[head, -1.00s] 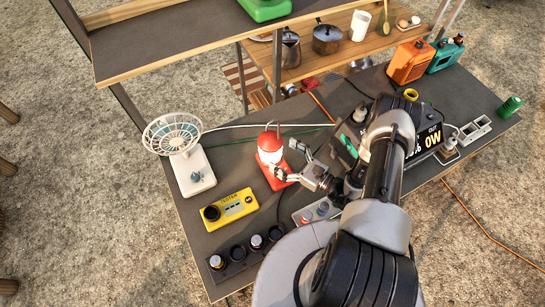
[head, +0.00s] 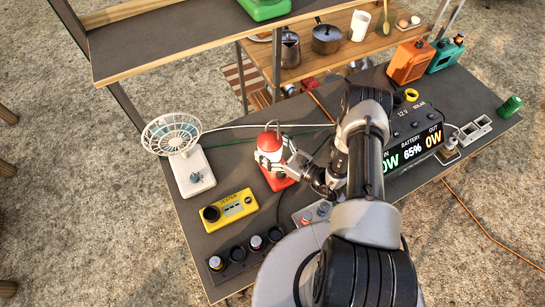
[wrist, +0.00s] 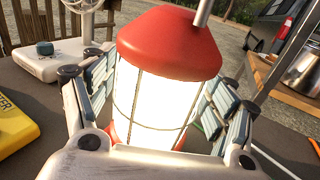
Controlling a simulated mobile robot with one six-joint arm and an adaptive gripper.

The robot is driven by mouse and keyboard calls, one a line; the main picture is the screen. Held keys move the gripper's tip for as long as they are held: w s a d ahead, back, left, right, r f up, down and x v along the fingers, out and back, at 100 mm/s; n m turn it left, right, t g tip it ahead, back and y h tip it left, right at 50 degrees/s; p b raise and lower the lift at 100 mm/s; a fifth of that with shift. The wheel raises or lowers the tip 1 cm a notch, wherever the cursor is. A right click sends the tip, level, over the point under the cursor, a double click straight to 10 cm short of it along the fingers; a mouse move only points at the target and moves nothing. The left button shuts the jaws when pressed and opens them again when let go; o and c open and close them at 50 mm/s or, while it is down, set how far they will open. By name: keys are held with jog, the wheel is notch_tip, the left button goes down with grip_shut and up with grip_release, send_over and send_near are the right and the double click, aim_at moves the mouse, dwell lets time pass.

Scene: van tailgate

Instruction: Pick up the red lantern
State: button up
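The red lantern (head: 264,147) has a red cap, a glowing white globe in a wire cage and a red base. It stands upright on the dark table, and a metal handle rises above its cap. My gripper (head: 276,159) is at the globe's height. In the wrist view the lantern (wrist: 165,50) fills the middle, with one finger of my gripper (wrist: 157,105) on each side of the globe. The fingers are spread open around it. The right finger is partly hidden behind the globe's edge, and whether the pads touch is unclear.
A white fan (head: 192,168) stands left of the lantern, and a yellow tester (head: 229,209) lies in front of it. A power station (head: 415,140) with a lit display is to the right. A wooden shelf with pots (head: 327,38) stands behind the table.

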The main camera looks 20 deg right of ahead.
aim_at(271, 122)
jog(key=c, duration=1.4)
jog(key=shift+o, duration=0.2)
jog(key=shift+r, duration=0.2)
jog(key=r, duration=0.6)
jog(key=s+r+m+t+h, duration=0.1)
jog(key=r, duration=0.6)
jog(key=s+r+h+b, duration=0.1)
jog(key=r, duration=0.6)
jog(key=shift+s+a+m, duration=0.1)
jog(key=shift+m, duration=0.2)
jog(key=shift+s+r, duration=0.1)
jog(key=shift+r, duration=0.1)
